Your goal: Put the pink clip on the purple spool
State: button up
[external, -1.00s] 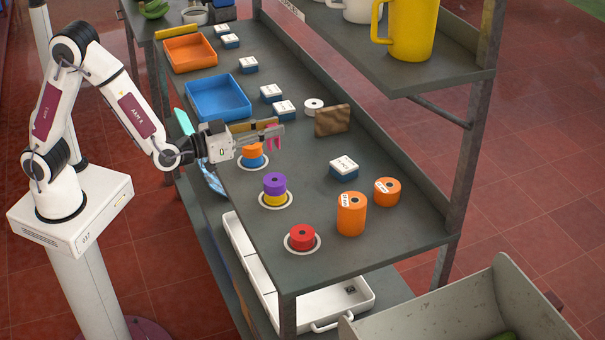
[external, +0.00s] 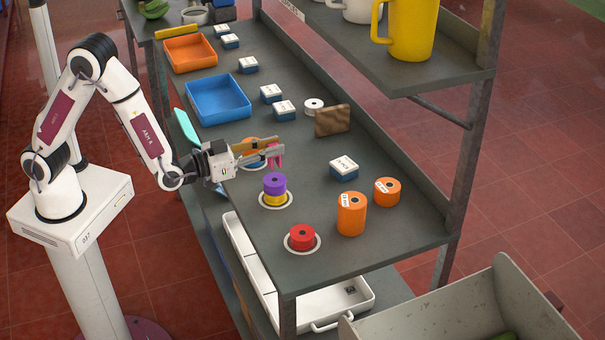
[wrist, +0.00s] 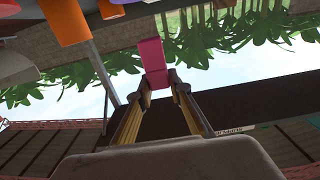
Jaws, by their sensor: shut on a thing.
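The pink clip (external: 275,154) is held between the fingertips of my gripper (external: 272,153). It also shows in the wrist view (wrist: 152,62), pinched at the ends of the fingers (wrist: 158,86). The purple spool (external: 275,181) sits on top of a yellow spool (external: 275,199) on a white ring marker. The clip is above and just behind the purple spool in the external view, apart from it. The fingers partly hide an orange and blue spool stack (external: 250,160) behind them.
A red spool (external: 302,235) stands on a ring nearer the front. Orange rolls (external: 351,215) and a small labelled box (external: 343,167) are to the right. A brown block (external: 333,121) and blue tray (external: 218,99) lie farther back. A shelf with a yellow mug (external: 408,30) overhangs the back right.

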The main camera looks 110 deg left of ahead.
aim_at(269, 161)
jog(key=shift+f, duration=2.1)
jog(key=shift+f, duration=0.15)
jog(key=o, duration=0.9)
jog(key=shift+r, duration=0.2)
jog(key=shift+v, duration=6)
